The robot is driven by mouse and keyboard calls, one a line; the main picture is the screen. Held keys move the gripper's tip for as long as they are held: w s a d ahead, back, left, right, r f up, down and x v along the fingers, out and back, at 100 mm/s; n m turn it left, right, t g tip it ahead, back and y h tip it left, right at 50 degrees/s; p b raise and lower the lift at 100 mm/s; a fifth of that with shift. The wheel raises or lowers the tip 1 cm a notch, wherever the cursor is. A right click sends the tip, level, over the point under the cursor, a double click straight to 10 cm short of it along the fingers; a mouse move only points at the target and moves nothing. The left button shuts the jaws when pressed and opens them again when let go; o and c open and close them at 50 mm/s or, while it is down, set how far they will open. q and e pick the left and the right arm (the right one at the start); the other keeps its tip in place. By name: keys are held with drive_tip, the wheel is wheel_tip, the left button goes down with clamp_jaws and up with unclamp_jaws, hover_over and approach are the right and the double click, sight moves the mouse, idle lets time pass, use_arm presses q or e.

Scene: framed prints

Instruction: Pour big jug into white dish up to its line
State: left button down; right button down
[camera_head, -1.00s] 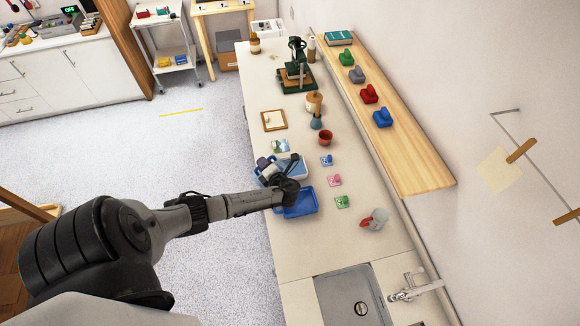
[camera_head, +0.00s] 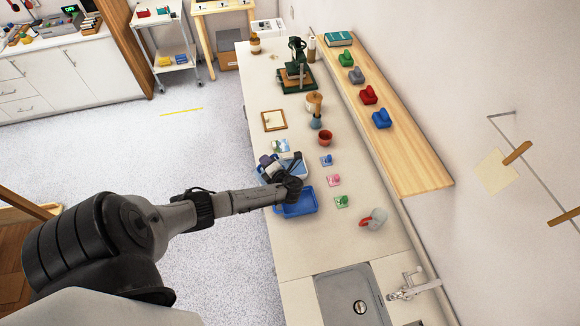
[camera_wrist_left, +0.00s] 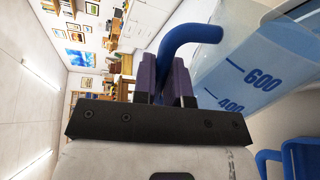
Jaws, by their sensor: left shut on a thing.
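My left gripper (camera_wrist_left: 165,80) is shut on the blue handle (camera_wrist_left: 190,36) of a big clear jug with blue 400 and 600 marks. The jug (camera_wrist_left: 255,60) fills the right of the left wrist view and appears strongly tilted against the room. In the head view my left gripper (camera_head: 290,180) is over the counter at the blue tray, and the jug is largely hidden around it. I cannot make out the white dish or its line, nor whether liquid is flowing. My right gripper is not in view.
A blue tray (camera_head: 298,205) lies at the counter's left edge. Small picture cards (camera_head: 333,181), a red pot (camera_head: 325,138) and a grey-and-red item (camera_head: 374,219) stand to the right. A sink (camera_head: 355,296) is at the front. A wooden shelf (camera_head: 415,165) runs along the wall.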

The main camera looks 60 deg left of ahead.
sight(258, 169)
use_arm(q)
drive_tip(key=shift+w+a+r+p, duration=0.1)
drive_tip(key=shift+w+r+p, duration=0.2)
drive_tip(key=shift+w, duration=0.2)
idle(0.3)
drive_tip(key=s+f+b, duration=0.1)
drive_tip(key=b, duration=0.1)
drive_tip(key=shift+s+f+b, duration=0.35)
drive_tip(key=shift+s+f, duration=0.05)
drive_tip(key=shift+s+d+r+n+t+p, duration=0.2)
drive_tip(key=shift+s+n+p, duration=0.2)
drive_tip(key=shift+s, duration=0.25)
drive_tip(key=shift+s+d+r+n+t+p, duration=0.15)
drive_tip(key=shift+s+n+p, duration=0.2)
drive_tip(key=shift+s, duration=0.25)
drive_tip(key=shift+s+f+n, duration=0.1)
drive_tip(key=shift+n, duration=0.25)
drive_tip(key=shift+f, duration=0.1)
drive_tip(key=shift+s, duration=0.1)
